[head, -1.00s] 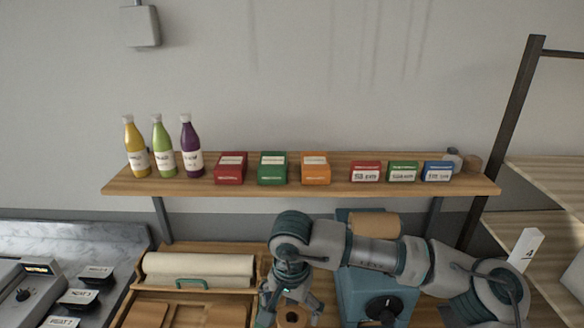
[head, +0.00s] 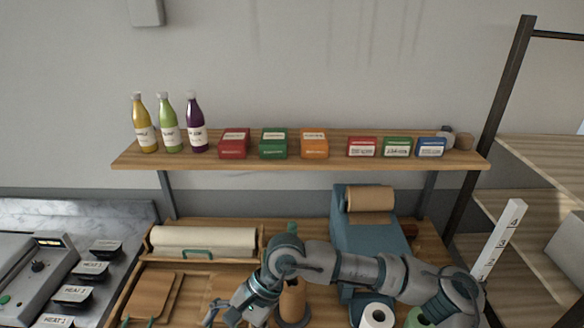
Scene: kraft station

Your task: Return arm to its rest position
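My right arm reaches in from the lower right and bends at the middle of the workbench. My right gripper (head: 218,318) is low in the head view, left of a brown roll (head: 292,303) that stands upright on a round base. The gripper is apart from the roll. Its fingers look spread with nothing between them, though the bottom edge of the picture cuts close to them. My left gripper is not in view.
A blue machine with a brown paper roll (head: 370,199) stands behind my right arm. A white roll (head: 376,316) is below the arm. A shelf (head: 300,164) holds bottles and small boxes. A wrapped roll (head: 203,242) lies left. A rack (head: 560,160) stands right.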

